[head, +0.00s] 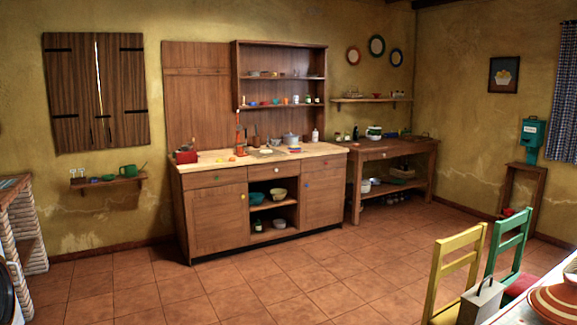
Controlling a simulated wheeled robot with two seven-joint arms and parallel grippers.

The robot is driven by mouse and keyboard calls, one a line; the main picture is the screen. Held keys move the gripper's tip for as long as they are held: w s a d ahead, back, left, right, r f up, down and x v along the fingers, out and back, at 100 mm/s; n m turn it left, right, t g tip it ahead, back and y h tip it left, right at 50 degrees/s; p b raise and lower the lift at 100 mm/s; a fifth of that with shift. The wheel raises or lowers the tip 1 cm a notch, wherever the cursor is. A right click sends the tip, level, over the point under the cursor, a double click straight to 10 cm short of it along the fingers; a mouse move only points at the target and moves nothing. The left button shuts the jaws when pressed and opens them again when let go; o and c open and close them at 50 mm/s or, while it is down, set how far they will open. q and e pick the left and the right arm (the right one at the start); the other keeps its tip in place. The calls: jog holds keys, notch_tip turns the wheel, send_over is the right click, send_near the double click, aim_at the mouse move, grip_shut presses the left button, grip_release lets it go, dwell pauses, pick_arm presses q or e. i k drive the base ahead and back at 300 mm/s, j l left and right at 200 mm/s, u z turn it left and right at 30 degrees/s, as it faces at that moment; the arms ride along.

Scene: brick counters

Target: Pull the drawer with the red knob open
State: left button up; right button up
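A wooden counter (193,225) stands against the back wall, with a row of three shut drawers under its worktop: a left drawer (205,180), a middle drawer (285,171) and a right drawer (330,164). The drawer knobs are too small to tell their colours, so I cannot tell which one is red. Below are two shut doors with small knobs, one yellowish on the left door (215,220) and one blue on the right door (325,200). A side table (415,148) to the right also has a drawer front under its top. Neither of my grippers shows in the head view.
Tiled floor (270,285) lies clear in front of the counter. A yellow chair (455,265), a green chair (510,240) and a table corner (510,315) fill the lower right. A brick counter (30,240) stands at the left edge.

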aim_at(320, 162)
jog(key=i+u, duration=0.5)
jog(key=i, duration=1.1)
jog(key=i+l+z, duration=0.25)
jog(key=i, duration=0.35)
jog(key=i+z, duration=0.2)
jog(key=i, duration=0.4)
jog(key=i+z, duration=0.25)
jog(key=i, duration=0.35)
jog(key=i+j+z, duration=0.2)
jog(key=i, duration=0.4)
jog(key=i+j+z, duration=0.25)
jog(key=i, duration=0.3)
jog(key=i+l+z, duration=0.1)
jog(key=i, duration=0.75)
jog(key=i+l+z, duration=0.1)
jog(key=i+l, duration=0.2)
jog(key=i, duration=0.6)
jog(key=i+z, duration=0.1)
jog(key=i, duration=0.8)
jog(key=i+l+u, duration=0.1)
jog(key=i+u, duration=0.2)
jog(key=i+l+u, duration=0.25)
jog(key=i, duration=0.25)
jog(key=i+l+u, duration=0.3)
jog(key=i+j, duration=0.05)
